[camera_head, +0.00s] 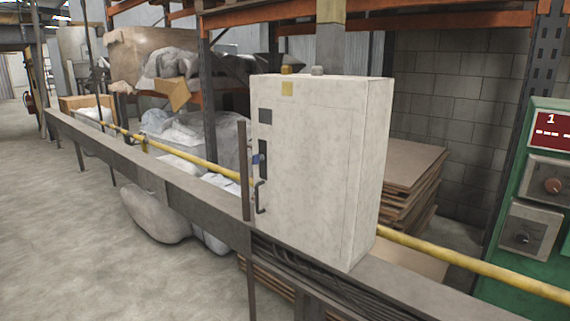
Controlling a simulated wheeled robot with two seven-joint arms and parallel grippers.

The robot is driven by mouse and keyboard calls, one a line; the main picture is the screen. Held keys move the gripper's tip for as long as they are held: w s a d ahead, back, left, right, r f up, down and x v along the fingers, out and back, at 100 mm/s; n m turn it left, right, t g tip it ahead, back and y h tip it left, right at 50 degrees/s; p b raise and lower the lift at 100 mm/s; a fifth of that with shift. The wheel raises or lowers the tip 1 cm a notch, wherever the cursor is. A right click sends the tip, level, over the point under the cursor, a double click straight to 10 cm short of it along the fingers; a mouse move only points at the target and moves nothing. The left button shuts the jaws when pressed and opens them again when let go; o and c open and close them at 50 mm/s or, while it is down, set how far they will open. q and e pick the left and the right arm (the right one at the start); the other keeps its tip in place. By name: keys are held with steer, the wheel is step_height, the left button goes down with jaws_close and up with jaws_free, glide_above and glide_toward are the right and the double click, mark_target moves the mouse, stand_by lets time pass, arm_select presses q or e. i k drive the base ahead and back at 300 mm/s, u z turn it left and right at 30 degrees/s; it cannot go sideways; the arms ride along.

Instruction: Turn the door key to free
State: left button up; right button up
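A pale grey cabinet (318,165) stands upright in the middle of the view, and its door appears closed. Near the left edge of the door is a small blue part (258,159) beside a dark plate. It may be the key, but it is too small to tell its shape or which way it is turned. A dark curved handle (261,197) is below it. A dark square (265,115) and a yellow label (287,89) are higher on the door. Neither of my grippers is in view.
A long grey rail (150,176) and a yellow pipe (470,264) run past the cabinet. A dark upright post (244,170) stands close to the door's left edge. A green panel with knobs (530,200) is at the right. Floor at the left is clear.

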mark_target(256, 159)
steer(key=u, duration=0.45)
steer(key=k, duration=0.6)
steer(key=u, duration=1.25)
steer(key=i, duration=1.25)
steer(key=z, duration=0.65)
steer(key=i, duration=0.9)
steer(key=z, duration=0.7)
